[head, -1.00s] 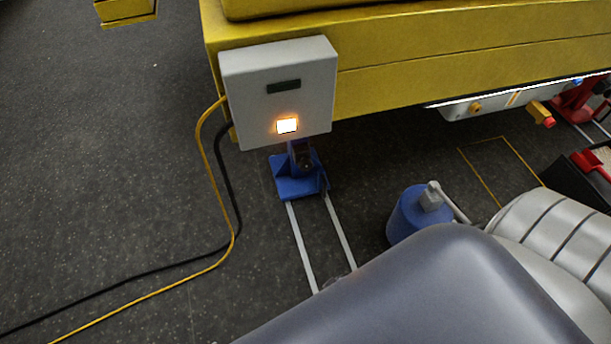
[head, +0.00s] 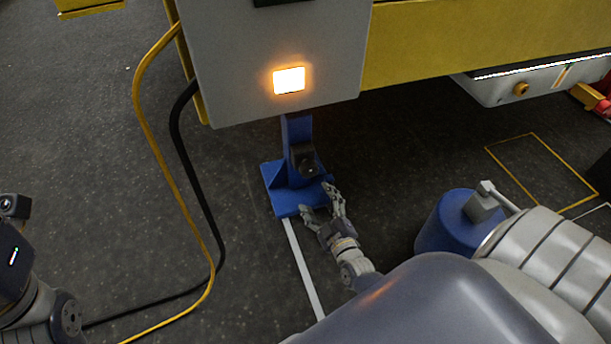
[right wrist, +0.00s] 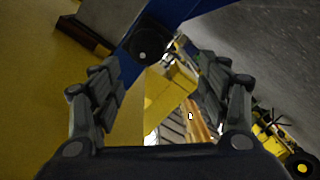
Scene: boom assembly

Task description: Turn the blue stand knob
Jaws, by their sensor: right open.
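The blue stand (head: 298,132) rises from a blue base plate under the grey box. Its dark round knob (head: 307,168) faces out low on the column. My right gripper (head: 317,200) is open and empty, just below and in front of the knob, apart from it. In the right wrist view the knob (right wrist: 148,42) lies ahead, between and slightly beyond the spread fingertips (right wrist: 159,64), with the blue column (right wrist: 185,12) behind it. Part of my left arm shows at the left edge of the head view; its fingers are not visible.
The grey box (head: 235,70) with a lit orange lamp (head: 289,80) overhangs the stand on a yellow beam (head: 450,50). A yellow cable (head: 160,140) and a black cable (head: 190,165) hang at left. A blue cylinder (head: 445,225) stands at right.

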